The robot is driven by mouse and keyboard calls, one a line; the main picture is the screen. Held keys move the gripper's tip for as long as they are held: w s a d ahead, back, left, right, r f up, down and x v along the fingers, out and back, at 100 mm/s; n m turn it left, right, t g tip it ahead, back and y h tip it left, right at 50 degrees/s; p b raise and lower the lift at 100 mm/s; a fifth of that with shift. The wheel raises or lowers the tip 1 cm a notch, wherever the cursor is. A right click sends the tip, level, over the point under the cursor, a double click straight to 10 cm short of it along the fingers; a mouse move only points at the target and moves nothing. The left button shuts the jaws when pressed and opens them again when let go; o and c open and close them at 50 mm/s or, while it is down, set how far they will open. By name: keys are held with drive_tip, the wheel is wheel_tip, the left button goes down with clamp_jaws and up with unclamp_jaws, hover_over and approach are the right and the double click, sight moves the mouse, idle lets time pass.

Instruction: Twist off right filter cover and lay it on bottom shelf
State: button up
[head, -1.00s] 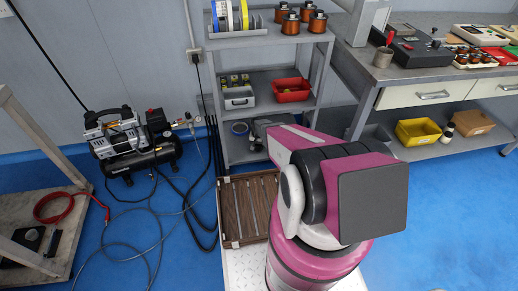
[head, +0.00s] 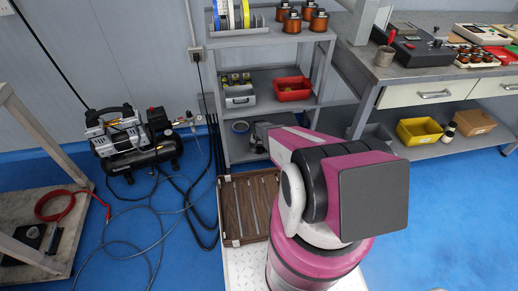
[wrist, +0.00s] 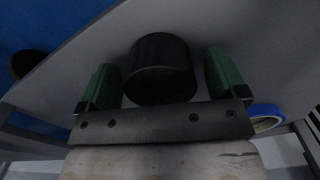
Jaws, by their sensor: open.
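A black cylinder (wrist: 161,68), which looks like the filter cover, sits on a grey shelf board (wrist: 75,75) in the wrist view. My gripper (wrist: 162,72) has its two green fingers spread on either side of it, with a visible gap on each side. In the head view my arm reaches into the bottom shelf (head: 238,152) of the grey rack, and its end is mostly hidden behind my own links. The cover cannot be made out there. The air compressor (head: 138,155) stands on the floor at the left.
A blue tape roll (head: 240,127) lies on the bottom shelf; it also shows close right of my gripper in the wrist view (wrist: 265,116). A red bin (head: 293,89) and a grey bin (head: 239,96) stand on the shelf above. Hoses (head: 150,220) cross the floor.

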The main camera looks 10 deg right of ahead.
drive_tip(key=shift+r, duration=0.15)
drive_tip(key=shift+r, duration=2.15)
drive_tip(key=shift+o, duration=0.9)
drive_tip(key=shift+f, duration=0.1)
